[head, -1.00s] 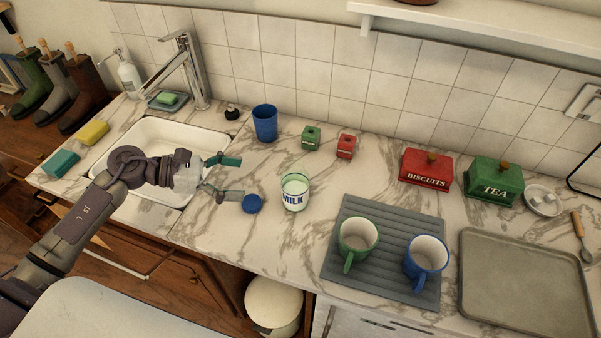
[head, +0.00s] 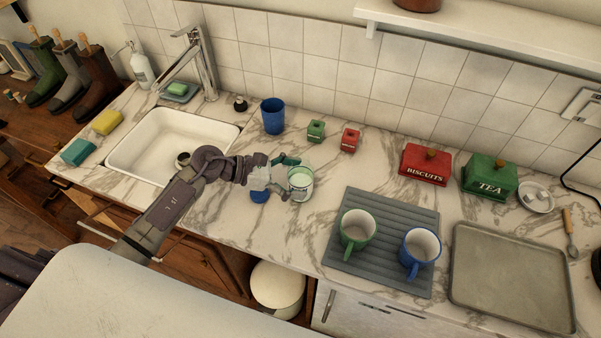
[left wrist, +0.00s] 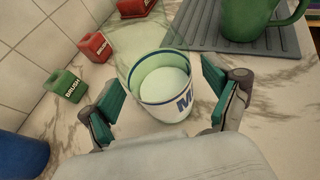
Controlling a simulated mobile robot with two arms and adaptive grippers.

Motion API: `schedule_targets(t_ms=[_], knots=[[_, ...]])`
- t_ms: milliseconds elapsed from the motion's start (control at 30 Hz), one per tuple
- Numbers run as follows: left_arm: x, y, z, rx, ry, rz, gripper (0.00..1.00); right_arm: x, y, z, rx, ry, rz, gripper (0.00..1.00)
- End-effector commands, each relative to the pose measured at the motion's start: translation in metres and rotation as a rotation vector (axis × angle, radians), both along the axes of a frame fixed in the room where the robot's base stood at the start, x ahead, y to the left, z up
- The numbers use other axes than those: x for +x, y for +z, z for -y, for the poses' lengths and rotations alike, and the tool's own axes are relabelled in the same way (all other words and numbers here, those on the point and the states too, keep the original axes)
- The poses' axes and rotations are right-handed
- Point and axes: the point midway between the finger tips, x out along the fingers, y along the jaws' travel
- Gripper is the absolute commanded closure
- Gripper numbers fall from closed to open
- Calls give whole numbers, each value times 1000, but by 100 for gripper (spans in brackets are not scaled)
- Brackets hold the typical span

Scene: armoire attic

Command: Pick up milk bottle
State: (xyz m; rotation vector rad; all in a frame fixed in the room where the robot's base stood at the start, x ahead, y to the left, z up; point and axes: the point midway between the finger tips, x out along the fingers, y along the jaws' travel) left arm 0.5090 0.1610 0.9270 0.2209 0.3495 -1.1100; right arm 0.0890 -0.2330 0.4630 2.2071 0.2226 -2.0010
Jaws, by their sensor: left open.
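The milk bottle (head: 300,183) stands upright on the marble counter, a clear glass with white milk and a blue MILK label. It also shows in the left wrist view (left wrist: 165,88), between my two teal-padded fingers. My left gripper (head: 289,178) is open, with its fingers at either side of the bottle. I cannot tell whether a finger touches it. In the head view the gripper hides part of the bottle's left side. My right gripper is not in view.
A blue cup (head: 272,116), a green box (head: 316,131) and a red box (head: 350,140) stand behind. A grey mat (head: 382,275) with green and blue mugs lies to the right. The sink (head: 130,150) is left.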

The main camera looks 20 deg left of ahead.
Motion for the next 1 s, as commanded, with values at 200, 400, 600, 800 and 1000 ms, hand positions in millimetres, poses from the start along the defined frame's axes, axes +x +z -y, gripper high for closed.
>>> schedule_targets(t_ms=[200,400,600,800,1000], knots=[[4,-5,9,1,0,-1,11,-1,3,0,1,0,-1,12],[4,-6,9,1,0,0,21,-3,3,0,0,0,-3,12],[4,-6,9,1,0,0,55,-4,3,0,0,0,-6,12],[4,-5,9,1,0,0,88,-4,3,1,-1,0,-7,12],[4,-5,9,-1,1,1,89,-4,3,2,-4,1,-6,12]])
